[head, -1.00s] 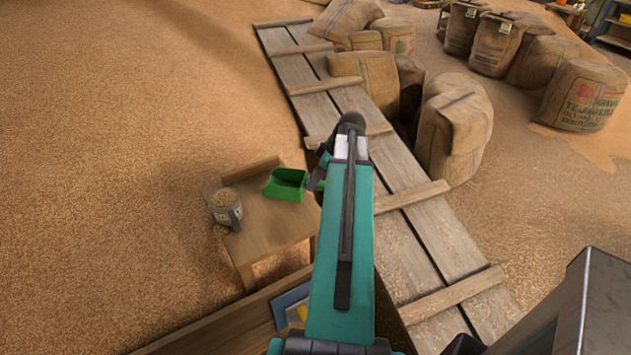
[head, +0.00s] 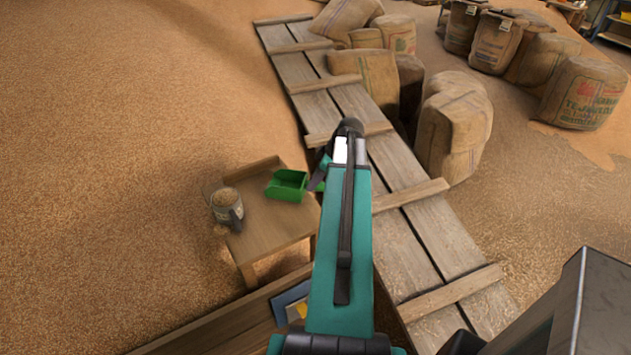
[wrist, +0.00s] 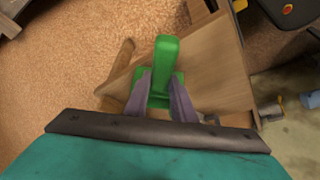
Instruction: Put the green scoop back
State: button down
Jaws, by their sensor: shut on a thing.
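The green scoop (head: 287,185) shows in the head view at the right side of the small wooden table (head: 262,232). My gripper (wrist: 160,92) is shut on the scoop, with one grey finger on each side of the green part (wrist: 167,52) in the wrist view. In the head view my arm hides most of the gripper and part of the scoop's handle. The scoop's pan overlaps the tabletop in the picture; I cannot tell whether it touches the wood or hangs just above it.
A plank walkway (head: 410,240) runs behind my arm, with burlap sacks (head: 455,125) beyond. Loose grain (head: 120,150) covers the floor at left. The table's front part is bare.

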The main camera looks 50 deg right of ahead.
jog(key=shift+f, duration=0.75)
jog(key=c, duration=1.5)
grip_release()
jog(key=shift+r, duration=0.25)
jog(key=shift+b+v, duration=1.55)
jog(key=shift+v, duration=4.35)
